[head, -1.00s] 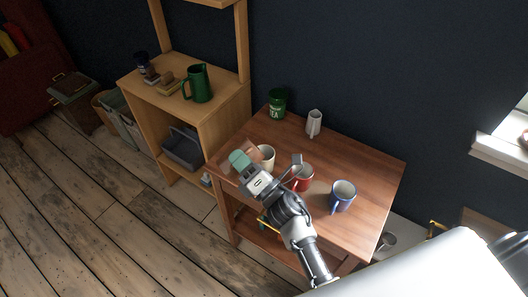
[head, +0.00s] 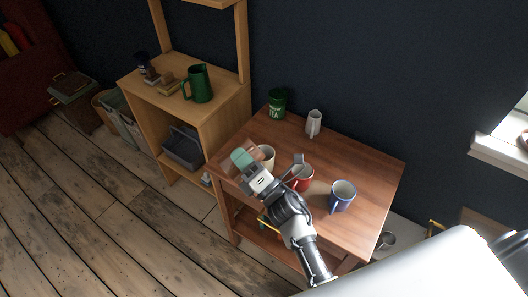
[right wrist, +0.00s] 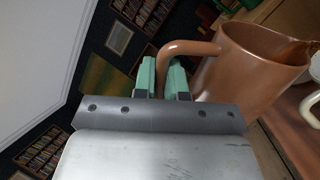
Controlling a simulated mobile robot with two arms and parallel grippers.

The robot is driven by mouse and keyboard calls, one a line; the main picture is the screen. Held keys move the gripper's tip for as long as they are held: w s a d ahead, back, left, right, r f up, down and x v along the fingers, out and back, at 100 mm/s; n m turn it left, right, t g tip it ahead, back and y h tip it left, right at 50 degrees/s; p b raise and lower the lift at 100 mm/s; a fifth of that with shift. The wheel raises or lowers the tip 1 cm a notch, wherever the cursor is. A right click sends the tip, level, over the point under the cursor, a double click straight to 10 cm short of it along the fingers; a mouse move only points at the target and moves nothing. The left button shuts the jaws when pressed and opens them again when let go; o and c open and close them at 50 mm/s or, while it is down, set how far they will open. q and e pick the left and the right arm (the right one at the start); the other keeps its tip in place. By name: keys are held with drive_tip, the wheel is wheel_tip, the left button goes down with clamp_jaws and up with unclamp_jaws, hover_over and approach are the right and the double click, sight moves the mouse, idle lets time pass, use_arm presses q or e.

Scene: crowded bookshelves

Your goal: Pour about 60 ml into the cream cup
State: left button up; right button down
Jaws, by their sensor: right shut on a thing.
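My right gripper (head: 243,160) is over the left part of the wooden table. In the right wrist view its green fingers (right wrist: 162,78) are shut on the handle of a copper-brown pitcher (right wrist: 255,68). The pitcher's spout points to the right, toward the cream cup (right wrist: 313,108) at the picture's edge. In the head view the cream cup (head: 267,154) stands just right of the fingers, and the pitcher is mostly hidden by the gripper. My left gripper is out of view.
A red mug (head: 302,176) and a blue mug (head: 342,195) stand right of the cream cup. A green tea canister (head: 277,103) and a white jug (head: 314,122) stand at the table's back. A green pitcher (head: 198,84) is on the left shelf. The table's right side (head: 378,170) is clear.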

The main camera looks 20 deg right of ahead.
sight(226, 171)
drive_tip(key=shift+r, duration=0.15)
drive_tip(key=shift+a+f, duration=0.1)
drive_tip(key=shift+f, duration=0.15)
drive_tip(key=f+n+b, duration=0.1)
drive_tip(key=a+f+n+b, duration=0.1)
drive_tip(key=shift+s+f+n+g+y+b, duration=0.1)
drive_tip(key=shift+s+n+g+y+b, duration=0.1)
drive_tip(key=shift+n+g+y+b, duration=0.15)
drive_tip(key=shift+s+a+r+n+g+y, duration=0.15)
drive_tip(key=shift+a+n+g+y, duration=0.15)
drive_tip(key=shift+n, duration=0.35)
drive_tip(key=shift+w+a+r+n+g+y, duration=0.15)
drive_tip(key=shift+a+n, duration=0.1)
drive_tip(key=shift+n, duration=0.35)
drive_tip(key=shift+a+r+n+g+p, duration=0.2)
drive_tip(key=shift+a+n+g+p, duration=0.25)
drive_tip(key=shift+n+p, duration=0.3)
drive_tip(key=shift+a+f+n+b, duration=0.25)
drive_tip(key=shift+f+n+b, duration=0.1)
drive_tip(key=shift+n, duration=0.2)
drive_tip(key=shift+a+f+n+g, duration=0.25)
drive_tip(key=shift+a+f+n, duration=0.05)
drive_tip(key=shift+f, duration=0.05)
drive_tip(key=shift+s+f, duration=0.1)
